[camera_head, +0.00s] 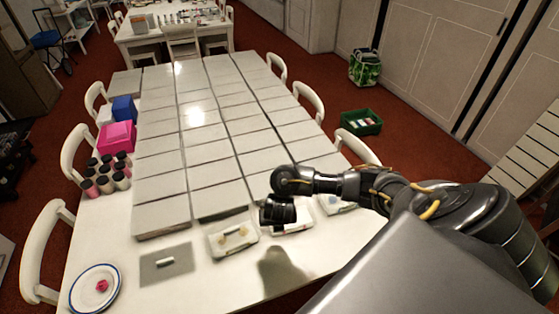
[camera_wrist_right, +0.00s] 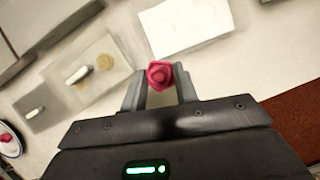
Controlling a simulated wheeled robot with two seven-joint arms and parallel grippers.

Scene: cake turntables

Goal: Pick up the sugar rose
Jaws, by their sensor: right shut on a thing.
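A sugar rose (camera_wrist_right: 159,75), deep pink, sits between the two fingertips of my right gripper (camera_wrist_right: 160,88) in the right wrist view. The fingers are shut on it from both sides, and it is held above the table. In the head view my right gripper (camera_head: 280,215) is over the near right part of the table, beside a white tray (camera_head: 294,228); its fingertips and the held rose are hidden there. Another pink rose (camera_head: 102,286) lies on a white plate with a blue rim (camera_head: 78,300) at the near left. My left gripper is out of view.
A tray with beige rounds (camera_head: 233,246) and a grey mat with a small white cylinder (camera_head: 165,262) lie along the near edge. Flat pale panels (camera_head: 160,215) cover the table's middle. Jars (camera_head: 105,178) and a pink box (camera_head: 117,136) stand at the left. Chairs surround the table.

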